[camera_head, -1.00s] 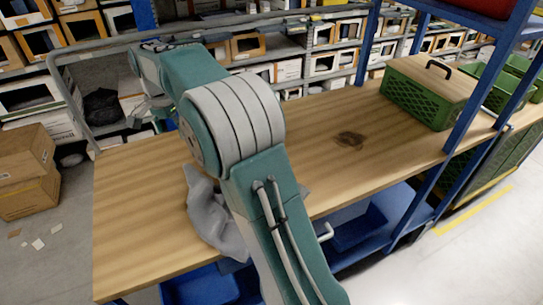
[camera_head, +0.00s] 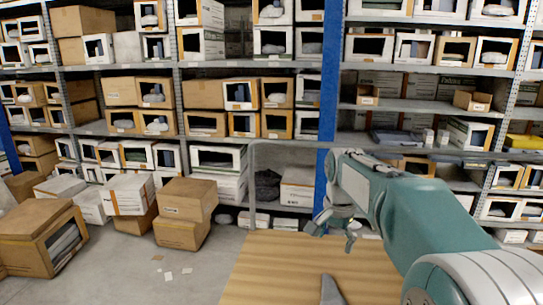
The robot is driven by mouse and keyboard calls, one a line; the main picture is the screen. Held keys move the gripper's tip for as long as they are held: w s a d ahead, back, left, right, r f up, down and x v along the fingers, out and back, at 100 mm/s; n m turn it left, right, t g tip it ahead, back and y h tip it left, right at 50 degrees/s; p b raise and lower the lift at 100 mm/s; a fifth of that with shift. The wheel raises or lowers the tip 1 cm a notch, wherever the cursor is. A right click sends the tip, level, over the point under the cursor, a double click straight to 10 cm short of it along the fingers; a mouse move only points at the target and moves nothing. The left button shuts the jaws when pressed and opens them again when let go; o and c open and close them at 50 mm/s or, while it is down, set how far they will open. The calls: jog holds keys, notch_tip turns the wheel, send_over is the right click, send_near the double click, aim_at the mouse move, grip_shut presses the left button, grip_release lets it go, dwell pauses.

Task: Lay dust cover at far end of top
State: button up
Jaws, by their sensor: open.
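A grey cloth (camera_head: 330,291), which looks like the dust cover, shows only as a small grey piece at the bottom edge; the rest is out of frame or behind my arm. It lies on the wooden top (camera_head: 268,272), whose far end is in view. My gripper (camera_head: 333,236) hangs over the far edge of the top, beyond the cloth and apart from it. Its fingers are open, and I see nothing between them.
A blue post (camera_head: 328,95) stands behind the gripper, and racks of boxes fill the back. Stacked cartons (camera_head: 186,212) stand on the floor to the left. The visible left part of the top is bare.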

jog(key=s+r+n+t, duration=0.25)
jog(key=s+n, duration=0.25)
jog(key=s, duration=1)
jog(key=s+f+n+t, duration=0.2)
jog(key=s+f+n, duration=0.1)
jog(key=s, duration=0.9)
jog(key=shift+f+n, duration=0.4)
jog(key=shift+f, duration=0.45)
